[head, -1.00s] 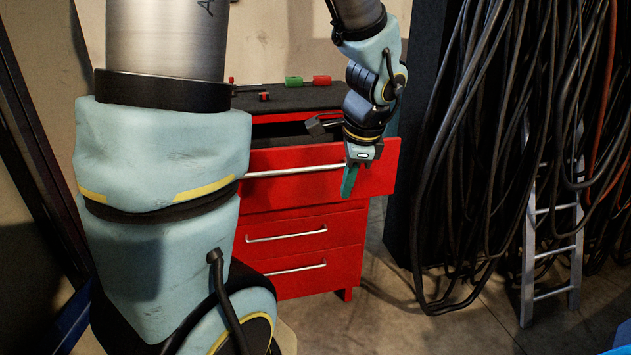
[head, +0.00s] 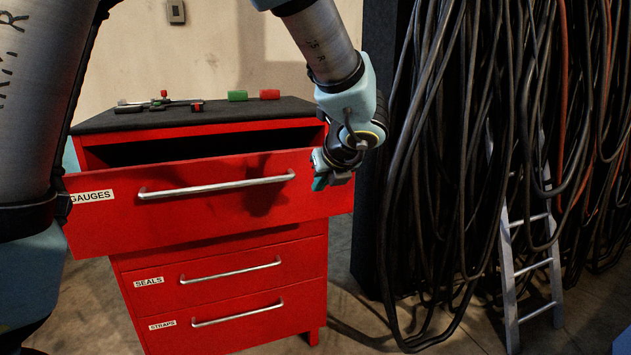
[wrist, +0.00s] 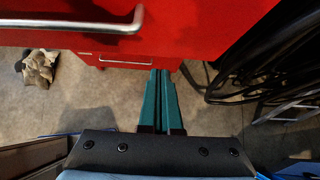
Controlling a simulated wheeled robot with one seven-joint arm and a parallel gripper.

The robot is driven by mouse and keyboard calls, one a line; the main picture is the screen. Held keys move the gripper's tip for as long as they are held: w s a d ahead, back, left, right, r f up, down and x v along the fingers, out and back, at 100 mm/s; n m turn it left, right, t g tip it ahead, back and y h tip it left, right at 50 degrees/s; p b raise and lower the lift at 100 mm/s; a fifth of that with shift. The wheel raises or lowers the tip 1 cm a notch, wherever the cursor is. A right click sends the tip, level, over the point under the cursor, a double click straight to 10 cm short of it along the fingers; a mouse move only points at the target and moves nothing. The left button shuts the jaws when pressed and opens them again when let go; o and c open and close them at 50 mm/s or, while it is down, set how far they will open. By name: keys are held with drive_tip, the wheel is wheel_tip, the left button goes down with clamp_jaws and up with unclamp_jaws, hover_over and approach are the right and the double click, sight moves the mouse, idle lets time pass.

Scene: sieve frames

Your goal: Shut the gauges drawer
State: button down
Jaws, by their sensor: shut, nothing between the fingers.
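The gauges drawer (head: 220,215) is the top drawer of a red cabinet. It stands pulled out, with a dark gap between its front and the cabinet top. Its front carries a GAUGES label (head: 92,197) and a silver bar handle (head: 217,186); the handle also shows in the wrist view (wrist: 75,25). My gripper (head: 322,180) is in front of the right part of the drawer front. In the wrist view my gripper's green fingers (wrist: 162,85) are together and empty, pointing toward the red front. I cannot tell whether they touch it.
Below are the shut seals drawer (head: 228,275) and straps drawer (head: 235,322). The black cabinet top (head: 230,112) holds a tool and red and green pieces. Hanging black cables (head: 440,180) and a ladder (head: 530,260) stand to the right.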

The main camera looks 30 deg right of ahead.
sight(304, 194)
drive_tip(key=shift+w+d+f+p, duration=0.25)
drive_tip(key=shift+w+f, duration=0.5)
drive_tip(key=shift+w, duration=0.6)
drive_tip(key=shift+w+d+f+p, duration=0.15)
drive_tip(key=shift+w+d+f, duration=0.15)
drive_tip(key=shift+w+f, duration=0.75)
drive_tip(key=shift+w+d+f+p, duration=0.25)
drive_tip(key=shift+w+f, duration=0.2)
drive_tip(key=shift+w, duration=1.2)
